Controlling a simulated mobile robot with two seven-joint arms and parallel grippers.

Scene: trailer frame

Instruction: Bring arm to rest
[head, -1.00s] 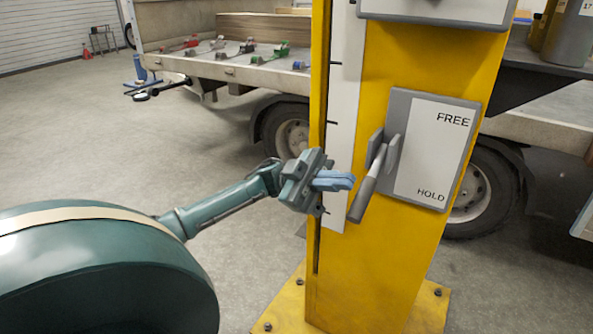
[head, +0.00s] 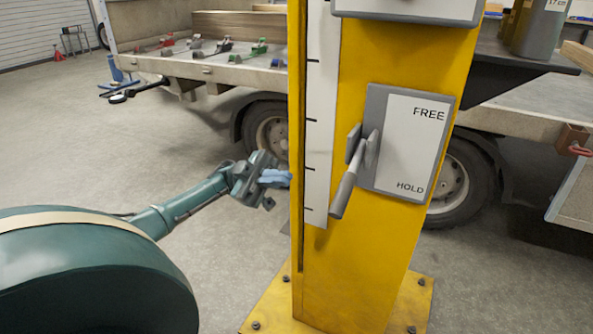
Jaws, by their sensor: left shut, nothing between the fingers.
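My left gripper (head: 275,178) is on the left side of the yellow post (head: 345,270). Its light blue fingers are shut and empty, pointing right. A grey lever (head: 348,180) on the post points down toward HOLD on a white plate (head: 411,145) marked FREE at the top and HOLD at the bottom. The gripper is apart from the lever, to its left. Whether the fingertips touch the post's left edge cannot be told. My right gripper is not in view.
A trailer (head: 215,72) with several coloured clamps on its bed stands behind the post. Its wheels show on both sides of the post. The post's base plate (head: 262,305) is bolted to the floor. Grey floor (head: 110,160) at the left is open.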

